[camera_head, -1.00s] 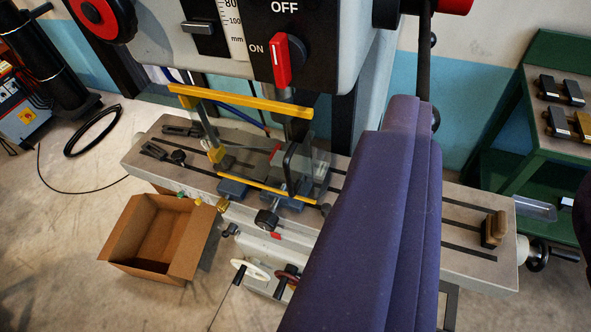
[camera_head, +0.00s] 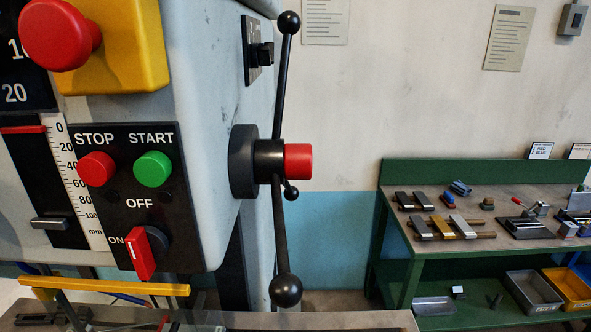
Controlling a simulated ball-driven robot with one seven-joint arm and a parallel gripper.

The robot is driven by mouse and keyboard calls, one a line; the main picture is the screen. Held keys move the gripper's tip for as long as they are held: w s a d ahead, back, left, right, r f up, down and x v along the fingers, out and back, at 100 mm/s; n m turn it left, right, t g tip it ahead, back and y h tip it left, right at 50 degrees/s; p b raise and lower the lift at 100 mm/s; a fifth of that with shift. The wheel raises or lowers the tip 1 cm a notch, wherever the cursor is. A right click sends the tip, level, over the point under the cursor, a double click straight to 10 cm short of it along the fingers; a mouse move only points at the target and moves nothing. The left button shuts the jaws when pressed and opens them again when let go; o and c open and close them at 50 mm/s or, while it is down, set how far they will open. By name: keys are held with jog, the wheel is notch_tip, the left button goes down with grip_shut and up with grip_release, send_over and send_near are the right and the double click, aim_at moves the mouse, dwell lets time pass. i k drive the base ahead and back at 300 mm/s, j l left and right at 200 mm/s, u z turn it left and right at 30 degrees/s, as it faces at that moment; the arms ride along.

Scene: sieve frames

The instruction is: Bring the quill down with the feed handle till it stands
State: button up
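The feed handle (camera_head: 280,170) is on the right side of the machine head in the middle of the view. It has a black hub with a red end cap (camera_head: 298,161) and dark rods ending in black balls. One ball (camera_head: 288,22) is at the top, one (camera_head: 286,290) at the bottom, and a smaller one sits near the hub. The depth scale (camera_head: 80,180) at the left reads in mm, with a red pointer (camera_head: 24,129) near 0. The quill itself is not visible. My gripper is not in view.
The machine head carries a red stop button (camera_head: 97,169), a green start button (camera_head: 153,169) and a red ON/OFF switch (camera_head: 140,255). A yellow-framed guard (camera_head: 105,286) is below. A green workbench (camera_head: 480,255) with tools and bins stands at the right.

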aim_at(276, 163)
jog(key=i+l, duration=0.85)
jog(key=u, duration=0.05)
